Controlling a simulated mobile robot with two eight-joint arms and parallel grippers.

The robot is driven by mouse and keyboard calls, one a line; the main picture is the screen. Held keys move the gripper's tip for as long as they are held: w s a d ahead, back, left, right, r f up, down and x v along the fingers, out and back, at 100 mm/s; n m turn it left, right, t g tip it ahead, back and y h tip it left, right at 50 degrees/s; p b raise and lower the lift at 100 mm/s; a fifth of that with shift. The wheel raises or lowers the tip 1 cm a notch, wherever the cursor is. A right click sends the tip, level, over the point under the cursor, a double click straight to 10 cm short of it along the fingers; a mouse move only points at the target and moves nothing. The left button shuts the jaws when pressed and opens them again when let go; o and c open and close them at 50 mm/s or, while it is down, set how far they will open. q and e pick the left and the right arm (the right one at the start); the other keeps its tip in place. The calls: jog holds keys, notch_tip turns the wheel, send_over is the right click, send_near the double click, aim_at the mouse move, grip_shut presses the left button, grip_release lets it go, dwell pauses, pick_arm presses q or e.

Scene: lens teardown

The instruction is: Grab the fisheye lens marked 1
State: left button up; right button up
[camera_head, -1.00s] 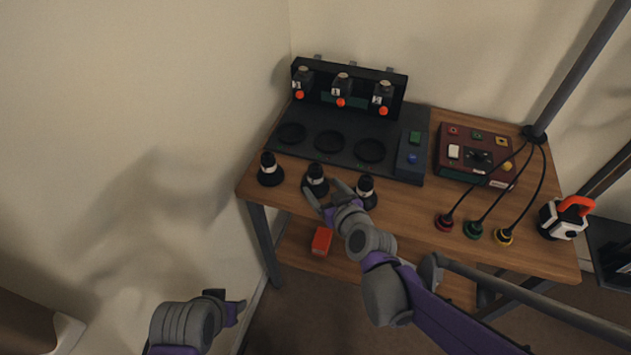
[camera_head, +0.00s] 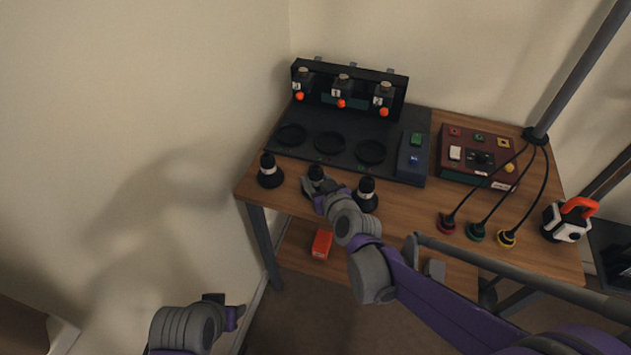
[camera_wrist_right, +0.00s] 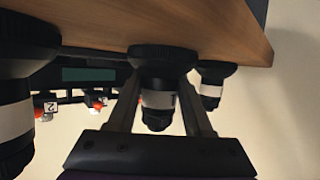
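Three black fisheye lenses with white bands stand along the front left of the wooden table: a left lens (camera_head: 270,172), a middle lens (camera_head: 316,173) and a right lens (camera_head: 366,195). The middle lens (camera_wrist_right: 157,98) has a mark that looks like 1 in the right wrist view, where the scene appears upside down. My right gripper (camera_head: 316,187) is at this lens. Its fingers (camera_wrist_right: 160,105) are apart, one on each side of the lens, with a gap visible. My left gripper (camera_head: 236,312) is low, away from the table; its fingers are unclear.
The right lens (camera_wrist_right: 15,100) and left lens (camera_wrist_right: 213,85) stand close beside the right gripper. Behind is a black station (camera_head: 345,145) with three round recesses and an upright panel. A red control box (camera_head: 480,168), cabled plugs and a white device (camera_head: 566,222) with an orange handle are right.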

jog(key=shift+f, duration=0.1)
grip_shut()
jog(key=shift+s, duration=0.1)
